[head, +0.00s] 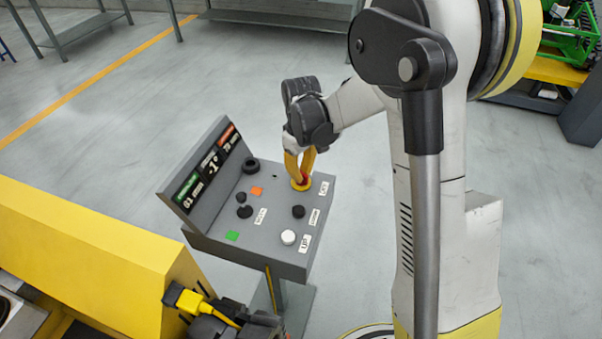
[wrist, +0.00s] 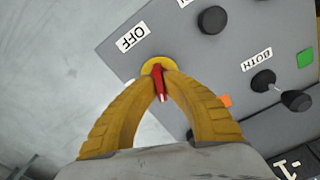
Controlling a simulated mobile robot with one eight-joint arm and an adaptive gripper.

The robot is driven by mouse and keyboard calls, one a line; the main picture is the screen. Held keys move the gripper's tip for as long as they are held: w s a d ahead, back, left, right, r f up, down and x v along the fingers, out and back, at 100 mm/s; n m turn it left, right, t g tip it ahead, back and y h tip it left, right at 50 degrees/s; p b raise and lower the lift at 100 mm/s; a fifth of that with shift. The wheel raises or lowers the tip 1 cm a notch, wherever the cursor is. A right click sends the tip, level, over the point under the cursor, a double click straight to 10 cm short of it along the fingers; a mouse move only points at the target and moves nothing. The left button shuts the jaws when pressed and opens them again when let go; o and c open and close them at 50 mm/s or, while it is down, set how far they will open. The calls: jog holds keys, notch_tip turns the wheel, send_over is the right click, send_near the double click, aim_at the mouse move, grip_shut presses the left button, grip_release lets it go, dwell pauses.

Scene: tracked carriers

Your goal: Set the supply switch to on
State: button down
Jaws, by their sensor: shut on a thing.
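The supply switch looks to be the red handle (wrist: 159,84) on a round yellow base at a corner of the grey control panel (head: 270,228). The yellow base (head: 301,186) also shows in the head view. A label reading OFF (wrist: 132,38) is beside the base. My gripper (wrist: 160,72) has its yellow fingers shut on the red handle, their tips meeting around it at the base. In the head view my gripper (head: 300,176) reaches down onto the panel's far right corner. The fingers hide part of the handle, and its exact angle is hard to tell.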

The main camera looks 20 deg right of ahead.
aim_at(301, 172)
jog(key=m, duration=1.2)
jog(key=shift+m, duration=0.4)
dwell(0.3)
jog(key=c, duration=1.5)
grip_release()
notch_tip(301, 172, up, 12)
